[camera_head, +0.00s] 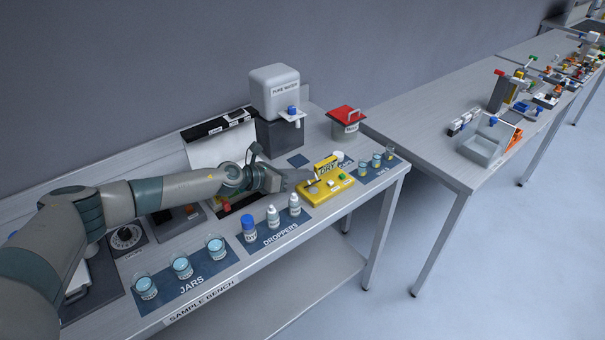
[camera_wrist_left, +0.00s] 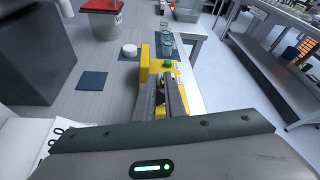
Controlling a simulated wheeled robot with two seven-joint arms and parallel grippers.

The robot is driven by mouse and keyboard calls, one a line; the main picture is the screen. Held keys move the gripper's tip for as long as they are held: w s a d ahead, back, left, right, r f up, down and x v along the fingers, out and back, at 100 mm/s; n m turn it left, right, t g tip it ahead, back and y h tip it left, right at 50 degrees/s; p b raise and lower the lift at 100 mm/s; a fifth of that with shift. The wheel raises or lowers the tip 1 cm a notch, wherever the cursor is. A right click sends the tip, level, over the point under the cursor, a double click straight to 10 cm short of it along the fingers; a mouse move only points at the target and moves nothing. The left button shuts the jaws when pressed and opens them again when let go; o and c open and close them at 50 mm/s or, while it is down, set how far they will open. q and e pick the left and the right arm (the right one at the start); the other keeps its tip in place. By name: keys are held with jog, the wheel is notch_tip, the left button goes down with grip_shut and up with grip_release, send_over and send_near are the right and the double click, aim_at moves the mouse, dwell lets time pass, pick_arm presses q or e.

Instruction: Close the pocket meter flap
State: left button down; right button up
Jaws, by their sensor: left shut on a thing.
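The yellow pocket meter (camera_head: 341,188) lies near the right end of the sample bench. Its yellow flap (camera_head: 326,164) stands raised at the back of the meter, with dark lettering on it. My left gripper (camera_head: 311,179) reaches in from the left and is shut at the flap's left side. In the left wrist view, the gripper's fingers (camera_wrist_left: 162,96) point at the yellow flap (camera_wrist_left: 144,68) and partly hide it and the meter body. The exact contact is hard to see. My right gripper is not in view.
Droppers (camera_head: 273,216) and jars (camera_head: 181,265) stand along the bench front. Small vials (camera_head: 376,161) stand right of the meter. A pure water tank (camera_head: 274,90) and a red-lidded bin (camera_head: 347,122) stand behind. A second table (camera_head: 420,150) is to the right.

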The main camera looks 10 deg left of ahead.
pick_arm(q)
jog(key=c, duration=1.9)
grip_release()
jog(key=shift+a+f, duration=0.2)
jog(key=shift+f, duration=0.05)
jog(key=shift+r, duration=0.2)
jog(key=shift+s+a, duration=0.15)
jog(key=shift+a, duration=0.05)
jog(key=b+v, duration=0.3)
jog(key=v, duration=1.3)
jog(key=shift+s+a, duration=0.25)
jog(key=shift+a, duration=0.1)
